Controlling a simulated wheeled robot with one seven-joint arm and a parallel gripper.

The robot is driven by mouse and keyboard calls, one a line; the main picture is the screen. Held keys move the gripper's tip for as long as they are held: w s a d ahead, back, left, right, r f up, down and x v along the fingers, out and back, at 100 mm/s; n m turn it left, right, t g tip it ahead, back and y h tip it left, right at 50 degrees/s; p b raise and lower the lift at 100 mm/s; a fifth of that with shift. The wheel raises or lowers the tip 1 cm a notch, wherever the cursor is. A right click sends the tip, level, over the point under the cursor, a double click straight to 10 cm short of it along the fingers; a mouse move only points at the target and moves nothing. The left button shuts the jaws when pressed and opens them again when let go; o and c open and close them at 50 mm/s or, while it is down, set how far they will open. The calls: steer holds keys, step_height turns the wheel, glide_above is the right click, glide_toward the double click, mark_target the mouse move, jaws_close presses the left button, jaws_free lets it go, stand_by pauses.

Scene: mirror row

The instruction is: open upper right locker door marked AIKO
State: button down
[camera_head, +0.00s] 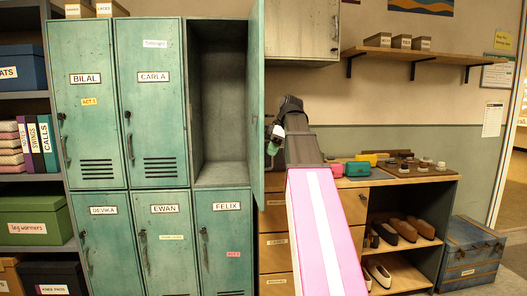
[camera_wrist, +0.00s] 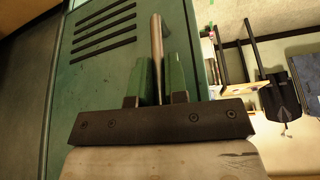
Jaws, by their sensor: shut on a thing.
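The upper right locker (camera_head: 218,95) stands open and its inside looks empty. Its green door (camera_head: 257,100) is swung out toward me and shows almost edge-on, so no AIKO mark is in view. My gripper (camera_head: 274,143) is at the right side of this door, partly hidden by my arm. In the wrist view the door (camera_wrist: 90,65) shows its vent slots and an upright metal handle (camera_wrist: 157,38). My gripper (camera_wrist: 157,75) is shut on this handle, with one green finger on each side.
The lockers marked BILAL (camera_head: 85,120), CARLA (camera_head: 152,120) and FELIX (camera_head: 225,245) are shut. Right of the door are a wooden cabinet (camera_head: 275,225), a shoe shelf (camera_head: 405,240) and a blue chest (camera_head: 472,255). A wall cupboard (camera_head: 300,30) hangs above.

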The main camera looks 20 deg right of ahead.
steer(key=shift+w+d, duration=0.2)
steer(key=shift+d, duration=0.3)
steer(key=c, duration=1.2)
jaws_free()
steer(key=shift+o, duration=0.2)
steer(key=shift+a, duration=0.15)
